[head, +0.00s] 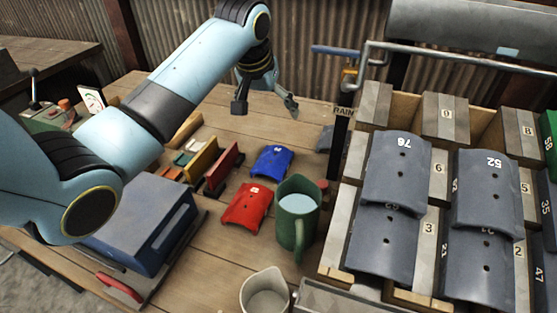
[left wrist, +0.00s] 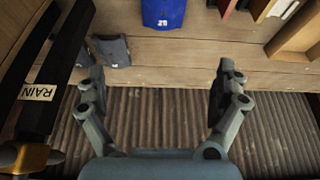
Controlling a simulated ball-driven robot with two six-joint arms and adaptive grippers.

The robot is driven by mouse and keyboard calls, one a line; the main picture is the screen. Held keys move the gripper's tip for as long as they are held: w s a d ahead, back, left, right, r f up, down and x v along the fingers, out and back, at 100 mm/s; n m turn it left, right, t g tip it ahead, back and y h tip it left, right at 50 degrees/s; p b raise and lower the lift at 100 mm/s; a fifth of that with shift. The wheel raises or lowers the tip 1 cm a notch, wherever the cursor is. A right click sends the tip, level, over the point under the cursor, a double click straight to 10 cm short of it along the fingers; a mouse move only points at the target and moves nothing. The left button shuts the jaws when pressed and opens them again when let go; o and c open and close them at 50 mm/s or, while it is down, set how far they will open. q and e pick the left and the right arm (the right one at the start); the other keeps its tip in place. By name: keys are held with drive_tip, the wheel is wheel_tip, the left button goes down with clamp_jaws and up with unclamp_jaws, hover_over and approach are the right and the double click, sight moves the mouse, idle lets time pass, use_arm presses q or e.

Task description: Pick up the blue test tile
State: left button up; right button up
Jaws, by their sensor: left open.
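The blue test tile (head: 271,162) lies on the wooden table in the head view, behind a red tile (head: 248,207). It has a white number on it. It also shows at the top edge of the left wrist view (left wrist: 163,12), partly cut off. My left gripper (head: 266,107) is above the back of the table, behind the blue tile and apart from it. Its fingers (left wrist: 163,85) are spread wide with nothing between them. My right gripper is not in view.
A green jug (head: 297,232) stands right of the red tile. A dark post marked RAIN (head: 340,140) and a rack of grey tiles (head: 397,172) are at right. A grey tile (left wrist: 110,50) lies near the post. A blue box (head: 145,232) is at left.

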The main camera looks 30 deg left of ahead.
use_arm(q)
drive_tip(key=f, duration=0.1)
drive_tip(key=b, duration=0.9)
hover_over(272, 160)
drive_tip(key=s+d, duration=0.1)
drive_tip(key=s, duration=0.3)
drive_tip(key=f, duration=0.8)
drive_tip(key=shift+w+f, duration=0.2)
drive_tip(key=shift+f, duration=0.05)
drive_tip(key=b+x, duration=0.2)
drive_tip(key=x, duration=0.9)
drive_tip(key=shift+s+a, duration=0.1)
drive_tip(key=shift+r, duration=0.1)
drive_tip(key=c, duration=1.2)
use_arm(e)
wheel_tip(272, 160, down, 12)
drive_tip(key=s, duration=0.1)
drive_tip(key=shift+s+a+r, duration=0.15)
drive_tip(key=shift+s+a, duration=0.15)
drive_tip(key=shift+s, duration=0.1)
